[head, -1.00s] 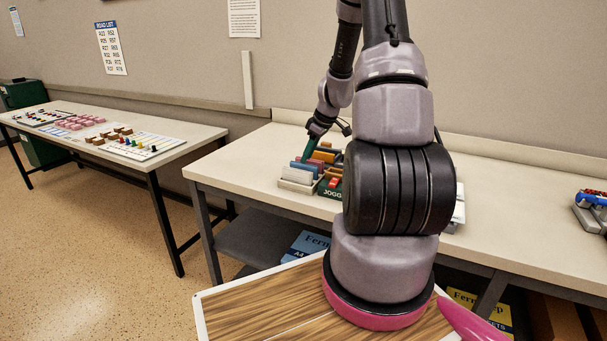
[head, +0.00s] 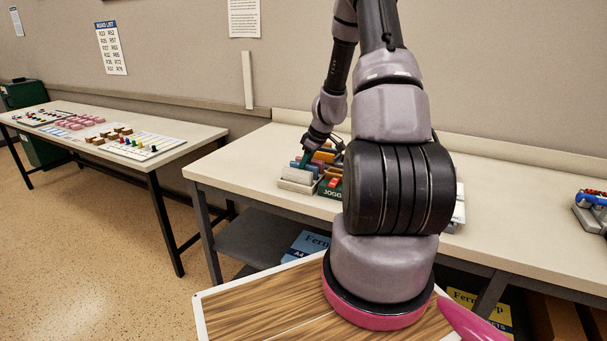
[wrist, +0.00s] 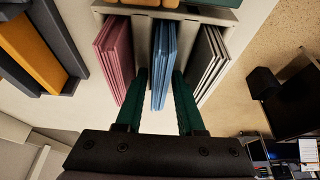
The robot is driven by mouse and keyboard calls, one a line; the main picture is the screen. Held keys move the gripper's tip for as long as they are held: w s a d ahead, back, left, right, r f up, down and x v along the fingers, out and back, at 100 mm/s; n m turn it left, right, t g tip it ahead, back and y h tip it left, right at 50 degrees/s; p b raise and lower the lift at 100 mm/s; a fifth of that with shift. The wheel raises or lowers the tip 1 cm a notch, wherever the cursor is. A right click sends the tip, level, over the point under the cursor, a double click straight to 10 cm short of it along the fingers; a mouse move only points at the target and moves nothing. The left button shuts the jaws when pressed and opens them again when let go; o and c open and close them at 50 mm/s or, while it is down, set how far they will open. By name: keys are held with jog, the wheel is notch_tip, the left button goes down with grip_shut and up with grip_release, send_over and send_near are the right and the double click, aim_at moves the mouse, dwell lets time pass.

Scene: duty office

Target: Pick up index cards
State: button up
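The index cards stand in a grey slotted rack (head: 296,186) on the long table. In the wrist view they form a pink stack (wrist: 114,58), a blue stack (wrist: 162,62) and a white stack (wrist: 208,64), side by side. My gripper (wrist: 161,78) is open, with its green fingers on either side of the blue stack's near end. The left finger is in the gap towards the pink stack, the right one in the gap towards the white stack. I cannot tell whether either finger touches the cards. In the head view my gripper (head: 306,158) is low over the rack.
A grey holder with an orange piece (wrist: 32,50) stands beside the rack in the wrist view. A green box marked "JOGG" (head: 331,190) is to the rack's right. The table (head: 240,170) is clear to the rack's left. Another table (head: 185,133) with game pieces stands further left.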

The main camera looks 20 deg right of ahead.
grip_shut()
jog(key=shift+r, duration=0.1)
